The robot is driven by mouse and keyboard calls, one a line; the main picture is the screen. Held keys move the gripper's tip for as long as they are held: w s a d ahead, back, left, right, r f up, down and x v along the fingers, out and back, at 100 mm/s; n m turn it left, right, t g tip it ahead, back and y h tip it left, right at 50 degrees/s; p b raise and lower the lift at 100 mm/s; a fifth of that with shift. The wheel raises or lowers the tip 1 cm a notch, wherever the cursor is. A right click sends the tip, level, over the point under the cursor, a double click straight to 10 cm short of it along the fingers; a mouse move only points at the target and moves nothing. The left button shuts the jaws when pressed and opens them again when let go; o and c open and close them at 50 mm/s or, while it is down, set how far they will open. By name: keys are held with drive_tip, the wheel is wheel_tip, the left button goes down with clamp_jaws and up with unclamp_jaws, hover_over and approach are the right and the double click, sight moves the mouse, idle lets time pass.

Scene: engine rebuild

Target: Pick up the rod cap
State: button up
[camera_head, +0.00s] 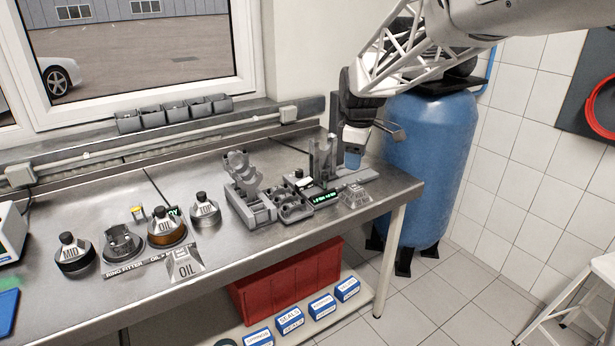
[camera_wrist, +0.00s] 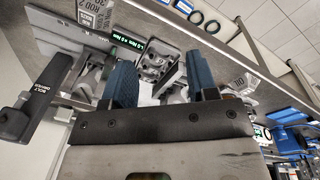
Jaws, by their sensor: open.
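I cannot single out the rod cap with certainty. A small grey tray (camera_head: 291,216) with rounded metal parts stands on the bench in the head view. In the wrist view a grey holder with round recesses (camera_wrist: 155,58) shows beyond and between my fingers. My gripper (camera_wrist: 161,78) is open, its two blue fingers apart with nothing clearly held between them. In the head view my gripper (camera_head: 354,158) hangs above the right end of the bench, behind the tray, with its fingers mostly hidden.
A green-lit display (camera_head: 323,198) and a grey sign (camera_head: 355,196) stand right of the tray. A taller grey rack (camera_head: 248,205) stands left of it. Oil and ring containers (camera_head: 167,232) fill the left bench. A blue tank (camera_head: 430,150) stands beyond the bench's right end.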

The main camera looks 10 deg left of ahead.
drive_tip(key=w+a+f+n, duration=0.55)
drive_tip(key=w+a, duration=0.35)
drive_tip(key=a, duration=0.3)
drive_tip(key=n+g, duration=0.1)
drive_tip(key=n, duration=0.4)
hover_over(278, 187)
wheel_tip(278, 187, down, 10)
drive_tip(key=shift+s+f, duration=0.1)
drive_tip(key=shift+f, duration=0.05)
drive_tip(key=shift+f, duration=1.3)
drive_tip(key=shift+f, duration=2.6)
